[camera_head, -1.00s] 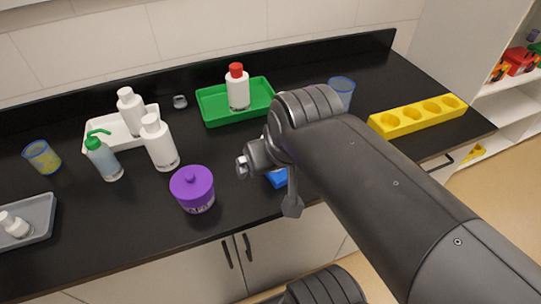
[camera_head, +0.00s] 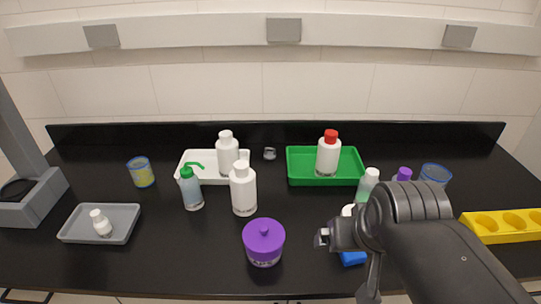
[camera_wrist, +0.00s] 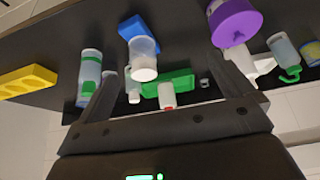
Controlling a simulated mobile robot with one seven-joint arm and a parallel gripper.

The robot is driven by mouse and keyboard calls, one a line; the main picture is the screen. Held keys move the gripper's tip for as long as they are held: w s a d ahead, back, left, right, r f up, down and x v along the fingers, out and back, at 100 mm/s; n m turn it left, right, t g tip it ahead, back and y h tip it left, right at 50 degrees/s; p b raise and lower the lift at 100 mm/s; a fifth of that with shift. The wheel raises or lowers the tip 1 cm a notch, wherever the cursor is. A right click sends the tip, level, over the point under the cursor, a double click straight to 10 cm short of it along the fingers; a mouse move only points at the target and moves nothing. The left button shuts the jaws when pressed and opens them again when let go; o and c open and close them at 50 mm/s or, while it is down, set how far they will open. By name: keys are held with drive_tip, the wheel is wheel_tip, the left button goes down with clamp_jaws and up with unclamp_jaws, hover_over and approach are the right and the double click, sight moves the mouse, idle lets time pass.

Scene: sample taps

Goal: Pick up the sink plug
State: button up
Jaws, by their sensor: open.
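A small grey object (camera_head: 270,153), which looks like the sink plug, lies on the black worktop between the white tray and the green tray, toward the back. It also shows small in the wrist view (camera_wrist: 204,82). My gripper (camera_head: 322,237) is above the front of the worktop, right of the purple-lidded jar, nearer the front and well apart from the plug. In the wrist view my gripper's two fingers (camera_wrist: 165,70) are spread, with nothing held between them.
A purple-lidded jar (camera_head: 263,243) stands left of my gripper. White bottles (camera_head: 243,190) and a wash bottle (camera_head: 191,190) stand near the white tray (camera_head: 183,172). The green tray (camera_head: 305,180) holds a red-capped bottle (camera_head: 328,157). Bare worktop lies between plug and jar.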

drive_tip(key=c, duration=0.7)
drive_tip(key=w+a+r, duration=0.1)
drive_tip(key=w+r, duration=0.2)
drive_tip(key=w, duration=0.5)
drive_tip(key=w+a+r, duration=0.1)
drive_tip(key=w+r, duration=0.1)
drive_tip(key=w, duration=0.5)
drive_tip(key=n+g, duration=0.1)
hover_over(270, 155)
drive_tip(key=s, duration=0.5)
wheel_tip(270, 155, down, 13)
drive_tip(key=shift+x, duration=5.65)
